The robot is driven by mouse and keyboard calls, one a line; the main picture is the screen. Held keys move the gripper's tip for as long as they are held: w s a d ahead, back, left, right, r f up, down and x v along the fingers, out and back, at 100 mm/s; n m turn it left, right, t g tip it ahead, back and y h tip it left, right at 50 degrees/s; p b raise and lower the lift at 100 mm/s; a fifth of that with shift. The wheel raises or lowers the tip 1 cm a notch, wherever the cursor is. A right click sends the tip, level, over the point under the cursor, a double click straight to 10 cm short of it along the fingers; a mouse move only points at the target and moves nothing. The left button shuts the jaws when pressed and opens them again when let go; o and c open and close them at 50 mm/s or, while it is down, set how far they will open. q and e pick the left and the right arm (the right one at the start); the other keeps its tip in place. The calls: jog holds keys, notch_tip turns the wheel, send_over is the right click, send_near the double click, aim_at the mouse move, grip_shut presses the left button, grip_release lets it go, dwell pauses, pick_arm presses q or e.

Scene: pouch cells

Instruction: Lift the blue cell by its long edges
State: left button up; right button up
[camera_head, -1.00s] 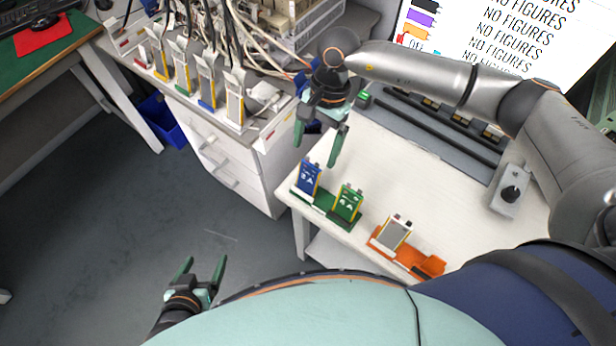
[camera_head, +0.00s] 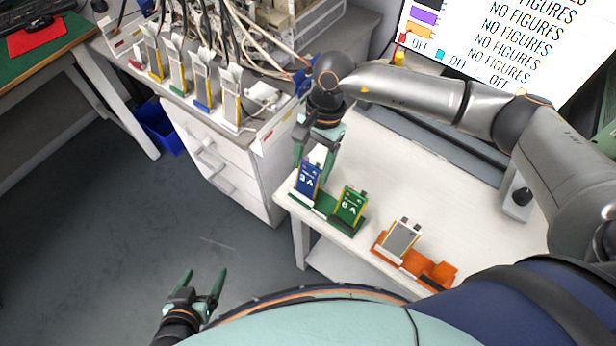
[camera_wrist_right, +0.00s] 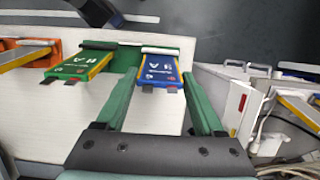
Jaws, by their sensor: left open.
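The blue cell (camera_head: 307,181) stands upright in a green holder (camera_head: 328,212) at the table's left corner. My right gripper (camera_head: 315,160) is just above and around it, pointing down. In the right wrist view the blue cell (camera_wrist_right: 161,70) lies between the two open green fingers (camera_wrist_right: 160,78), one beside each long edge. Only narrow gaps show, and whether a finger touches is hard to tell. My left gripper (camera_head: 203,284) is open and empty, low over the floor, away from the table.
A green cell (camera_head: 349,206) stands in the same holder, close beside the blue one. A grey cell (camera_head: 402,238) stands in an orange holder (camera_head: 436,274) to the right. The white table (camera_head: 400,180) is clear behind them. White drawers (camera_head: 228,165) stand to the left.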

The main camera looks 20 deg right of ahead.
jog(key=c, duration=0.5)
jog(key=p+v, duration=0.2)
jog(key=v, duration=0.5)
dwell(0.6)
